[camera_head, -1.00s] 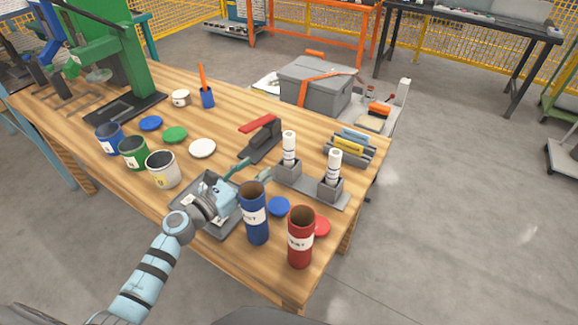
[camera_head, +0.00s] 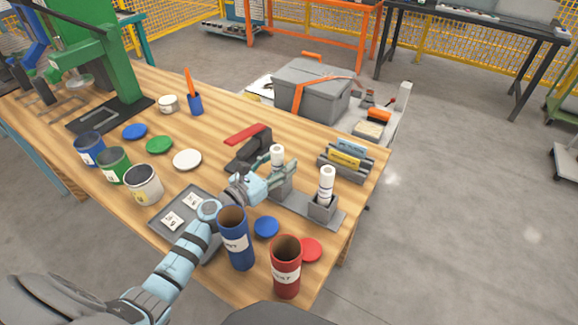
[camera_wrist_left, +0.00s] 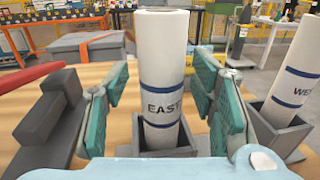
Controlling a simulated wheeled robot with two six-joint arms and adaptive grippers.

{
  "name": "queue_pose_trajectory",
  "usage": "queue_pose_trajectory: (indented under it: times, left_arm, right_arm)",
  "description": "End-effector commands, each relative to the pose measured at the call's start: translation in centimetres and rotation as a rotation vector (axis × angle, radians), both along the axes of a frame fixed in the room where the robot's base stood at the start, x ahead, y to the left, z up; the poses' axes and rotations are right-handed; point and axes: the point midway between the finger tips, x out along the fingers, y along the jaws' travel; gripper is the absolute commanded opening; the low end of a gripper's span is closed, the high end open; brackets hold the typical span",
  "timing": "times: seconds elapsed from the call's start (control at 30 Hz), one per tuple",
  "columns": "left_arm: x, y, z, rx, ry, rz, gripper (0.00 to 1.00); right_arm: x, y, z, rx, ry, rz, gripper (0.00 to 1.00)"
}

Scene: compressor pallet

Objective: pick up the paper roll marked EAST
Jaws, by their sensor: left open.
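The white paper roll marked EAST (camera_head: 277,154) stands upright in a grey square holder (camera_head: 280,188). In the left wrist view the roll (camera_wrist_left: 160,75) shows its EAST lettering between two dark blue bands. My left gripper (camera_head: 274,170) is open around it, with one green-padded finger on each side. In the wrist view, gaps show between the roll and both pads of the gripper (camera_wrist_left: 162,88). The second roll (camera_head: 327,183), its lettering starting with WE in the wrist view (camera_wrist_left: 298,62), stands in the other holder to the right. My right gripper is out of view.
A blue tube (camera_head: 235,245) and a red tube (camera_head: 286,270) stand open-topped near the table's front edge. A red-handled tool (camera_head: 248,138) lies behind the gripper. A grey tray (camera_head: 160,221) with labels lies left, under my arm. A rack (camera_head: 342,166) stands right.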

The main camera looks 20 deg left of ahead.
Motion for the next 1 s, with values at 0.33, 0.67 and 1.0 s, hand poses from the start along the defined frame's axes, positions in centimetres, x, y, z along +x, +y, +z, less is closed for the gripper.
queue_pose_trajectory:
  times: [0.33,0.67,1.0]
  left_arm:
    - [0.1,-0.3,0.0,0.000,0.000,-0.006,0.16]
    - [0.1,-0.2,0.0,0.000,0.001,-0.005,0.00]
    - [0.1,-0.2,5.2,0.002,-0.001,-0.005,0.00]
  right_arm:
    - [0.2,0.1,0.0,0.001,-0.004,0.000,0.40]
    - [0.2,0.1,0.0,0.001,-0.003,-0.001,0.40]
    - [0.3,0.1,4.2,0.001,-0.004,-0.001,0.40]
